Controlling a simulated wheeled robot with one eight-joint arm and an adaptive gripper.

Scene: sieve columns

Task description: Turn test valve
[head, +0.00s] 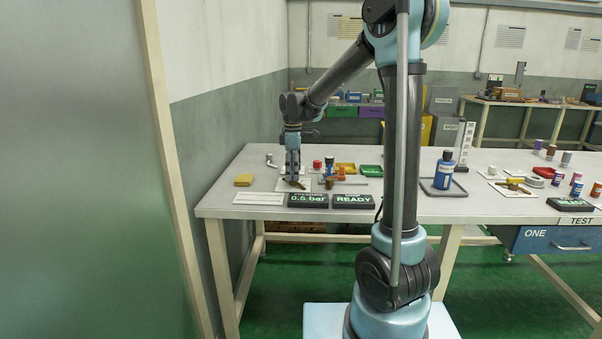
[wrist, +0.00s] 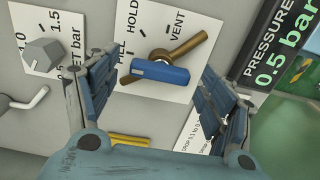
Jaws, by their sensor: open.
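The test valve has a blue handle (wrist: 160,72) and a brown-brass body (wrist: 190,46) on a white plate (wrist: 135,15) marked HOLD and VENT, plus a partly covered label ending in L. In the wrist view the blue handle lies across the picture between my gripper's spread fingers (wrist: 157,68), with a gap on each side. My gripper is open and empty. In the head view my gripper (head: 292,176) points down over the valve's plate, and the valve is mostly hidden behind it. I cannot tell the fingers' exact height above the handle.
A grey knob (wrist: 43,53) on a bar-scale card and a pale bent lever (wrist: 30,98) are at left in the wrist view. The pressure display (head: 307,200) reads 0.5 bar, beside a READY display (head: 352,201). A yellow block (head: 243,180) and blue bottle (head: 444,170) stand on the table.

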